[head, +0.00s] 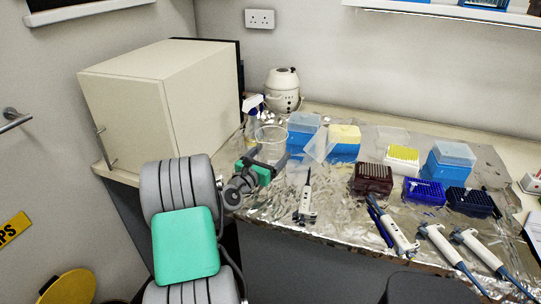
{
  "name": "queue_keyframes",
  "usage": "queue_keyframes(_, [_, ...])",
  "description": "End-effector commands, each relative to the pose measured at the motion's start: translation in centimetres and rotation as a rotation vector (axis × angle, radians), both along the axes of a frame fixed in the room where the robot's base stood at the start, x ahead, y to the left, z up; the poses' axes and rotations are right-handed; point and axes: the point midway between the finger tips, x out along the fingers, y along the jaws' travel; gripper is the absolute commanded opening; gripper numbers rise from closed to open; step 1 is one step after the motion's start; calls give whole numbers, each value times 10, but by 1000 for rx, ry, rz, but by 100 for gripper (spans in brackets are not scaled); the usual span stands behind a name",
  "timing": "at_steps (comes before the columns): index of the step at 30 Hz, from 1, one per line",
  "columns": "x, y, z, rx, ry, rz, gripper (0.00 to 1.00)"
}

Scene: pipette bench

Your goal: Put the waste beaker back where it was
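The waste beaker (271,136), a clear glass beaker, is at the back left of the foil-covered bench, upright. My gripper (269,157) is at its near side, with its two dark fingers spread apart on either side of the beaker's lower part. The green gripper body hides what is below. I cannot tell whether the fingers touch the glass, or whether the beaker stands on the foil or is held just above it.
A spray bottle (253,109) and a white round pot (284,88) stand close behind the beaker. A blue tip box (303,127) is just to its right. A large cream cabinet (168,98) is at left. A pipette (305,202) lies on the foil (335,222) in front.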

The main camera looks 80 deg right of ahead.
Motion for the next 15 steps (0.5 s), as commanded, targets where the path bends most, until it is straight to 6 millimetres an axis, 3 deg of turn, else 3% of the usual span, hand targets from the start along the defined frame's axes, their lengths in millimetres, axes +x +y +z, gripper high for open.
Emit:
queue_keyframes(4, [0, 0, -4, 0, 0, 0, 35])
queue_keyframes(5, [0, 0, -4, 1, 1, 0, 88])
queue_keyframes(9, [0, 0, -3, 1, 1, 0, 99])
queue_keyframes(15, [0, 0, -3, 1, 1, 0, 100])
